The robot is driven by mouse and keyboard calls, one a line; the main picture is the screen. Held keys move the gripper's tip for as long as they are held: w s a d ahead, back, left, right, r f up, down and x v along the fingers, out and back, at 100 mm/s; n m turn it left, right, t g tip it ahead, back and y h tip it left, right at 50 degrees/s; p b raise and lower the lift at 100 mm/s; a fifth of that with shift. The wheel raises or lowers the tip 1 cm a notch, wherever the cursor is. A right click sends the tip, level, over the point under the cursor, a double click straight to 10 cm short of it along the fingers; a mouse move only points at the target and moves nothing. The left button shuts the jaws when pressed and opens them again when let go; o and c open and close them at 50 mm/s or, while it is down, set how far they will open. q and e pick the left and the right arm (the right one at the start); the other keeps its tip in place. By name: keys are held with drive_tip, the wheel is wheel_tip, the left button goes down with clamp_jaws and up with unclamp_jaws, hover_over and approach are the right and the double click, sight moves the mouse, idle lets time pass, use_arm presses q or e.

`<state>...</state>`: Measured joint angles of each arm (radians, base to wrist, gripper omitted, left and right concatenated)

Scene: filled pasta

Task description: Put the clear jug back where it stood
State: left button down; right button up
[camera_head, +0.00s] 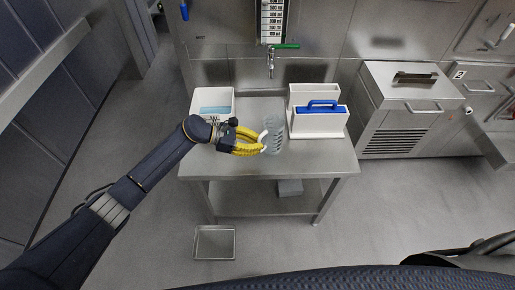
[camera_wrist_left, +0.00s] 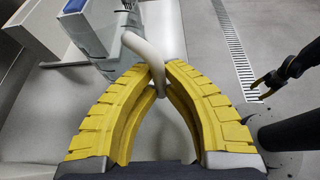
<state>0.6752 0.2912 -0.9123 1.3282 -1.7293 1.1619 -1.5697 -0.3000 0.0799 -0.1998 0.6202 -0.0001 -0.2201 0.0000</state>
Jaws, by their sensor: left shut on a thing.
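The clear jug (camera_head: 275,136) is in the head view, over the middle of the steel table. It is see-through, and I cannot tell whether its base touches the tabletop. My left gripper (camera_head: 263,142) reaches in from the left with its yellow fingers shut on the jug's whitish handle. In the left wrist view the left gripper (camera_wrist_left: 158,82) closes around the pale curved handle (camera_wrist_left: 145,46); the jug's body is hard to make out there. My right gripper (camera_wrist_left: 264,89) shows small at the right of the left wrist view, its yellow fingertips apart and empty, away from the jug.
The steel table (camera_head: 210,168) carries a white tub (camera_head: 197,98) with pale blue inside at left. A blue-handled caddy (camera_head: 320,122) stands close right of the jug, before a white bin (camera_head: 315,92). A tap (camera_head: 271,65) hangs behind. A metal tray (camera_head: 215,257) lies on the floor.

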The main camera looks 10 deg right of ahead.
use_arm(q)
drive_tip(key=shift+f, duration=1.3)
drive_tip(key=c, duration=1.6)
unclamp_jaws()
drive_tip(key=shift+o, duration=0.2)
drive_tip(key=v, duration=1.2)
